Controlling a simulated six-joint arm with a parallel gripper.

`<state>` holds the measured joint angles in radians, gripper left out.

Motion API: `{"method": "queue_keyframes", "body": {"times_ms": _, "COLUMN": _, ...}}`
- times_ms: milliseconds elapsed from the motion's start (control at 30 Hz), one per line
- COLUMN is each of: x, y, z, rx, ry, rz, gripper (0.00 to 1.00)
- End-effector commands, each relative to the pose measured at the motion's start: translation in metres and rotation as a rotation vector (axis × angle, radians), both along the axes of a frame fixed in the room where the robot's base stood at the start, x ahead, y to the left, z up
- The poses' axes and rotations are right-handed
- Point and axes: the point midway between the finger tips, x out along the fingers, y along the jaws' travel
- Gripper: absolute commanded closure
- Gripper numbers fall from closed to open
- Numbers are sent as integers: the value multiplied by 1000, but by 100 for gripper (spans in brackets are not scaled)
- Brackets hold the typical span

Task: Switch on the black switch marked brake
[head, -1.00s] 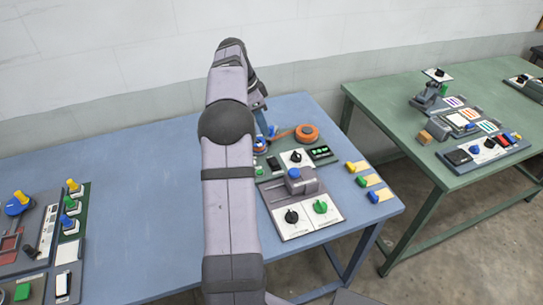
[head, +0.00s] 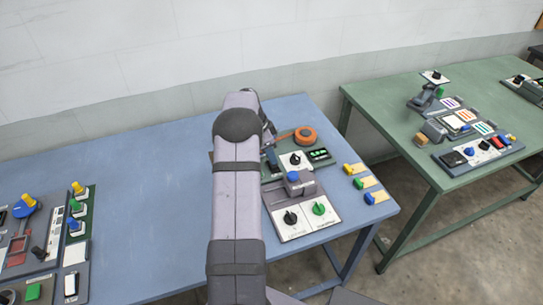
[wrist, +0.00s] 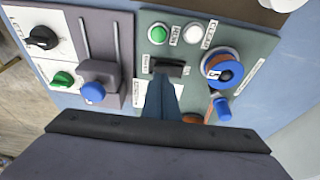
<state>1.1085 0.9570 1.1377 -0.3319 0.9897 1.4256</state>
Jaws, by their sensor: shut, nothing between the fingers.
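In the wrist view, a black switch (wrist: 170,68) sits on a grey-green panel (wrist: 190,55), with a small label at its left that is too small to read for certain. My gripper (wrist: 164,84) is shut and empty. Its blue fingers reach up the picture to the near edge of the black switch. I cannot tell whether they touch it, and they cover part of the panel below it. In the head view my arm hides this switch.
Close to the switch are a green button (wrist: 158,33), a white button (wrist: 193,34), a blue dial (wrist: 223,71) and a blue-handled lever (wrist: 222,109). A slider with a blue knob (wrist: 93,92) is at the left.

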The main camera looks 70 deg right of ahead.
Motion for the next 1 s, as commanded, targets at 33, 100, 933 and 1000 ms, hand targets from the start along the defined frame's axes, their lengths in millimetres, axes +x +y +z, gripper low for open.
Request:
{"method": "queue_keyframes", "body": {"times_ms": 33, "x": 0, "y": 1, "z": -3, "rx": 2, "ry": 2, "rz": 1, "gripper": 100}}
{"method": "queue_keyframes", "body": {"times_ms": 100, "x": 0, "y": 1, "z": -8, "rx": 2, "ry": 2, "rz": 1, "gripper": 100}}
{"method": "queue_keyframes", "body": {"times_ms": 933, "x": -3, "y": 3, "z": -23, "rx": 1, "ry": 1, "rz": 1, "gripper": 100}}
{"method": "queue_keyframes", "body": {"times_ms": 1000, "x": -3, "y": 4, "z": -24, "rx": 3, "ry": 2, "rz": 1, "gripper": 100}}
